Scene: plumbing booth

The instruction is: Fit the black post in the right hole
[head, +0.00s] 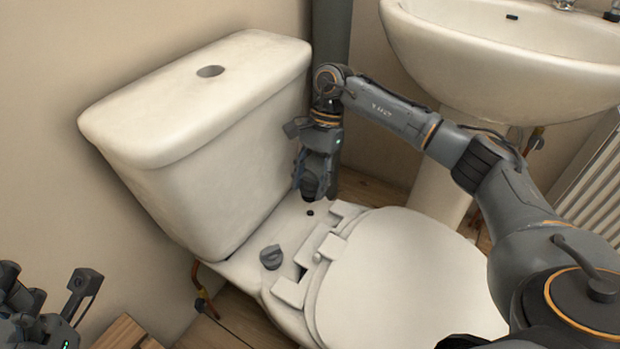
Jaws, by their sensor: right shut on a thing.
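My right gripper (314,172) points down behind the seat and is shut on the black post (311,188). Only the post's dark lower end shows below the fingers. The right hole (310,212) is a small dark spot in the white toilet (236,271) rim, just below the post in the picture. The post's end appears a little above the hole and apart from it. A second dark post or knob (271,257) sits on the rim at the left side of the hinge. My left gripper (50,302) is at the bottom left corner, fingers apart, empty and away from the toilet.
The cistern (215,100) stands close on the left of my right gripper. The seat lid (400,280) is down, with white hinge blocks (318,250) at its back. A dark pipe (350,40) rises behind. A sink (500,60) and radiator (598,185) are at the right.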

